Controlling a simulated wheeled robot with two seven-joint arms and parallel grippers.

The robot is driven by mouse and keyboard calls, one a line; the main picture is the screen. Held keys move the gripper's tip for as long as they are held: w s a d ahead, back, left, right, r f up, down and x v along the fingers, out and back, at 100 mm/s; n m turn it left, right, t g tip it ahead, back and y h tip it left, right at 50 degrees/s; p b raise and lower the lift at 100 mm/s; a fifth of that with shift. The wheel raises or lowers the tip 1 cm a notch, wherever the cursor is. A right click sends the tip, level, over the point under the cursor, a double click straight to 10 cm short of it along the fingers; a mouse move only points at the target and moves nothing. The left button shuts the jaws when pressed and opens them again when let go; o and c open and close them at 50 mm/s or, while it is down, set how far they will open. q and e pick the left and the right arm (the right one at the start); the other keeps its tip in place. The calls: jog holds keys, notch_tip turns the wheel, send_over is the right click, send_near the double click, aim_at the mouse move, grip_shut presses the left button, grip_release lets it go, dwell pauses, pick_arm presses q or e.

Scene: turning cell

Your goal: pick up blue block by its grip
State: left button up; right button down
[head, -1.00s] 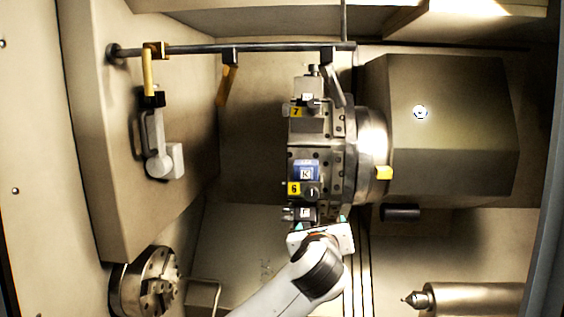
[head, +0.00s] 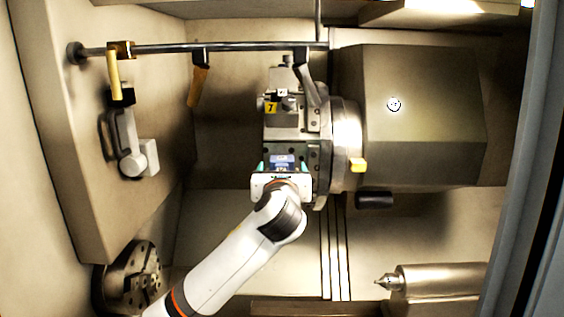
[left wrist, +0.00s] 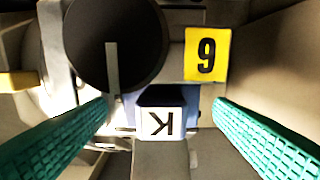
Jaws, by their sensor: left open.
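The blue block (head: 282,160) sits on the tool turret (head: 318,148), mostly hidden behind my left gripper in the head view. In the left wrist view the blue block (left wrist: 133,108) shows a white face with a black K, upside down. My left gripper (head: 285,168) is open, with one teal finger on each side of the block. In the left wrist view the left gripper (left wrist: 162,104) has visible gaps between both fingers and the block. My right gripper is not in view.
A yellow 6 plate (left wrist: 206,54) and a dark round part (left wrist: 115,42) lie close to the block. A yellow 7 plate (head: 271,107) is higher on the turret. A horizontal bar (head: 230,47) crosses above. A chuck (head: 132,280) stands lower left, a pointed tailstock (head: 435,281) lower right.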

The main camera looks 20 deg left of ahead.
pick_arm(q)
jog(key=shift+p+x, duration=0.3)
jog(key=shift+x, duration=0.8)
jog(key=shift+w+a, duration=0.1)
jog(key=shift+w, duration=0.1)
jog(key=c, duration=1.1)
jog(key=shift+c, duration=0.4)
jog(key=shift+r, duration=0.15)
